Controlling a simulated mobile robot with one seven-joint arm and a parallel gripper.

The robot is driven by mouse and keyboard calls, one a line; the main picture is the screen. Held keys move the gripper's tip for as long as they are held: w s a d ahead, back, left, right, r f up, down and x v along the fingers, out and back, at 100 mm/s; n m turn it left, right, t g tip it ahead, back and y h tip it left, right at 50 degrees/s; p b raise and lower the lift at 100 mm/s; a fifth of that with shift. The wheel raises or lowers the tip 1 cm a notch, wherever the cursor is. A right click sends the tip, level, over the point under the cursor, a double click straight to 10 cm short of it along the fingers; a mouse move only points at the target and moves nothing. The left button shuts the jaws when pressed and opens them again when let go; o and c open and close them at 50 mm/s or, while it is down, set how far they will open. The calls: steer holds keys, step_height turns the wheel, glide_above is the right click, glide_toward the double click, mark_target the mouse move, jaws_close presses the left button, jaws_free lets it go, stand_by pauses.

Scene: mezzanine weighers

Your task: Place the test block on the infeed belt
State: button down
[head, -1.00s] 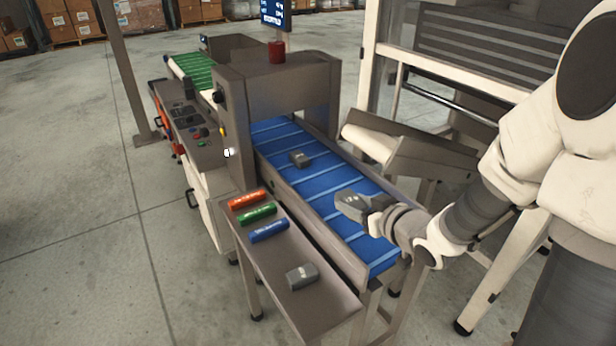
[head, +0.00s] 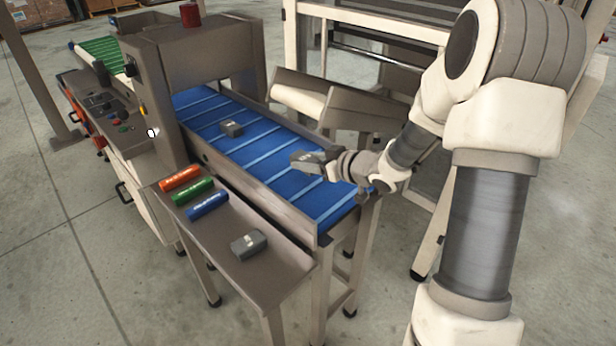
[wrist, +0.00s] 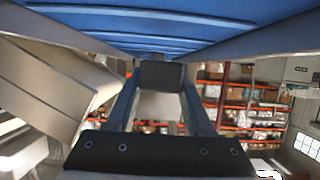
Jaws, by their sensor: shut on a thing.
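My gripper (head: 322,162) is over the near half of the blue infeed belt (head: 262,146). It is shut on a dark grey block (head: 304,159), which also shows between the two fingers in the wrist view (wrist: 160,75). I take it for the test block. It looks level with or just above the belt; I cannot tell whether it touches. The belt's slatted surface also shows along the top of the wrist view (wrist: 130,25).
Another grey block (head: 231,128) lies farther up the belt, near the tunnel housing (head: 195,60). Red (head: 180,178), green (head: 193,191) and blue (head: 207,206) rods and a grey block (head: 248,244) lie on the side table (head: 285,264). A tilted chute (head: 350,107) stands beyond the belt.

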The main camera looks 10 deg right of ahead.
mark_target(309, 183)
steer(key=shift+w+f+b, duration=0.1)
steer(key=shift+f+b, duration=0.95)
steer(key=shift+f, duration=1)
steer(key=shift+f, duration=0.2)
steer(key=shift+c, duration=1.4)
jaws_free()
steer(key=shift+r, duration=0.15)
steer(key=shift+d+r, duration=0.15)
steer(key=shift+r, duration=0.05)
steer(key=p+v, duration=0.3)
steer(key=v, duration=0.7)
steer(key=shift+s+d+r+p, duration=0.15)
steer(key=shift+s+p, duration=0.2)
steer(key=shift+s+d+r, duration=0.1)
steer(key=shift+s+d, duration=0.15)
steer(key=shift+s, duration=0.2)
steer(key=shift+w, duration=0.1)
